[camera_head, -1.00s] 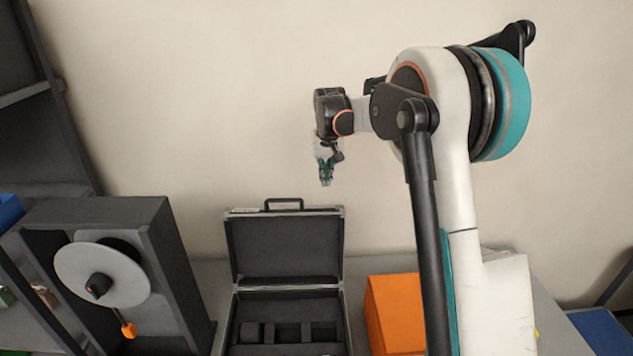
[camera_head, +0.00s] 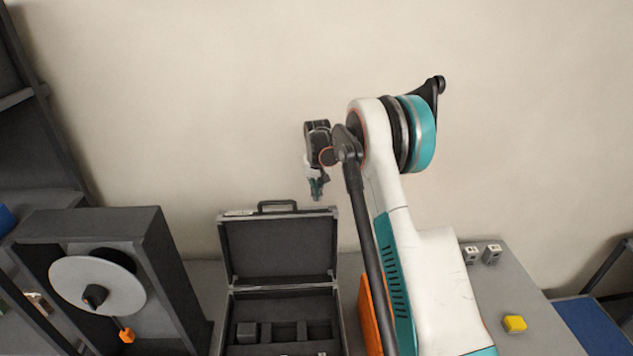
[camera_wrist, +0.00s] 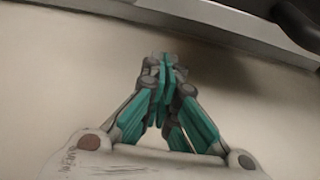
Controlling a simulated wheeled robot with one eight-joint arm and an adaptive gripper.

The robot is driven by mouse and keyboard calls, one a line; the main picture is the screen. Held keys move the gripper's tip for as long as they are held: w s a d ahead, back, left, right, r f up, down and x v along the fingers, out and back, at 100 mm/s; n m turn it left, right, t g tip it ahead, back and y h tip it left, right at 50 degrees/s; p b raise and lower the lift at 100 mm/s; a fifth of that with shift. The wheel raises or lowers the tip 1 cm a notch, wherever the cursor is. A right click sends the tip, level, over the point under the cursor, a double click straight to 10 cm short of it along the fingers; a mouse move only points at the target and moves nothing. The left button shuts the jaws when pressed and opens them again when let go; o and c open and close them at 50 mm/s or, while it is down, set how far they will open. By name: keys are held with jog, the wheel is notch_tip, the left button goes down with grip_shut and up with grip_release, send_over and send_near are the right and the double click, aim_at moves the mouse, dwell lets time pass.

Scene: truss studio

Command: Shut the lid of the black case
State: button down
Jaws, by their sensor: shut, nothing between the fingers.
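The black case (camera_head: 228,305) stands open on the grey table. Its lid (camera_head: 278,249) is raised upright at the back, with a handle (camera_head: 277,206) on its top edge. Its lower part shows dark compartments. My gripper (camera_head: 316,195) is above and near the right end of the lid's top edge, seemingly apart from it. In the wrist view my gripper (camera_wrist: 165,68) has its teal fingers together and empty. A grey edge, probably the lid's rim (camera_wrist: 220,22), and a dark curved piece at the right, probably the handle, show at the top of that view.
A dark stand with a white disc (camera_head: 97,287) and an orange tag is left of the case. An orange box (camera_head: 368,318) is at its right, partly behind my arm. A yellow block (camera_head: 514,324) and small white-grey items (camera_head: 481,253) lie farther right.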

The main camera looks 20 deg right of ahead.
jog(key=shift+s+a+f+p, duration=0.1)
jog(key=shift+s+a+p, duration=0.1)
jog(key=shift+s, duration=0.4)
jog(key=shift+s+a+f+p, duration=0.1)
jog(key=shift+s+a+p, duration=0.1)
jog(key=shift+s, duration=0.35)
jog(key=shift+s+a+p, duration=0.15)
jog(key=shift+s+p, duration=0.05)
jog(key=shift+s, duration=0.4)
jog(key=shift+s, duration=0.15)
